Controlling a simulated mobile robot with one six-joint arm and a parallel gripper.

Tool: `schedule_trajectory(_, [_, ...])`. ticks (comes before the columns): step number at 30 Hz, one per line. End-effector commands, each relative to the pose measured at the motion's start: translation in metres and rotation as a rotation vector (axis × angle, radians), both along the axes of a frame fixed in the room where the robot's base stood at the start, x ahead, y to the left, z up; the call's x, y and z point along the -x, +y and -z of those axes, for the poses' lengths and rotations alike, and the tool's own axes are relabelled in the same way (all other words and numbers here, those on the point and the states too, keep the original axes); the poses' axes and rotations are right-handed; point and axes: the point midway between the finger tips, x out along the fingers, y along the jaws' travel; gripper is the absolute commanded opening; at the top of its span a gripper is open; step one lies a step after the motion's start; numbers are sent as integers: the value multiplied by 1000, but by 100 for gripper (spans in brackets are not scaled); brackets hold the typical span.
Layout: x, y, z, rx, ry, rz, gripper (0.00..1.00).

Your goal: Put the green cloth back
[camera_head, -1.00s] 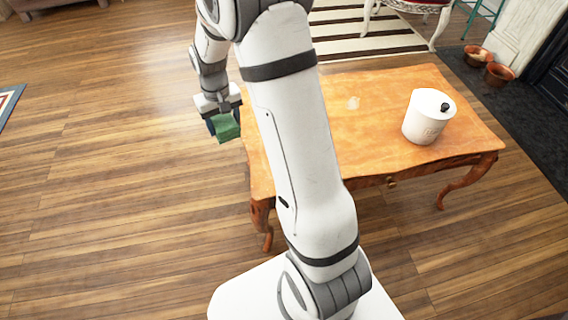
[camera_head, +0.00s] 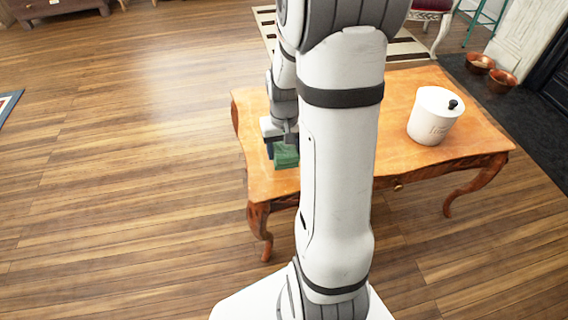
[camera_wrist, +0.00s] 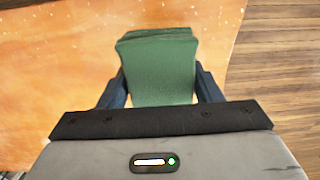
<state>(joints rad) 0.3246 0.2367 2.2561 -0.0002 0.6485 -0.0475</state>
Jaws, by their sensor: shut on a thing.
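The green cloth (camera_head: 286,156) is a folded block held in my gripper (camera_head: 279,150), over the left part of the wooden table (camera_head: 270,181). In the wrist view the cloth (camera_wrist: 161,66) sits between the two dark blue fingers of my gripper (camera_wrist: 161,88), which are shut on it. The orange-brown tabletop (camera_wrist: 60,70) lies beneath it, with the table's edge to the right. I cannot tell the gap between cloth and table. My arm hides the middle of the table in the head view.
Two copper bowls (camera_head: 501,80) sit on the dark hearth at the back right. A striped rug (camera_head: 405,48) and a chair (camera_head: 436,22) are behind the table.

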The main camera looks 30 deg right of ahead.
Motion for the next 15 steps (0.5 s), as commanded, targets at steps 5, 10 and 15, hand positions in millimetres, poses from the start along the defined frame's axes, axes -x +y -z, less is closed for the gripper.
schedule_trajectory(5, [0,0,30,-1,3,0,34])
schedule_trajectory(10, [0,0,48,0,1,0,34])
schedule_trajectory(15, [0,0,46,0,0,1,34])
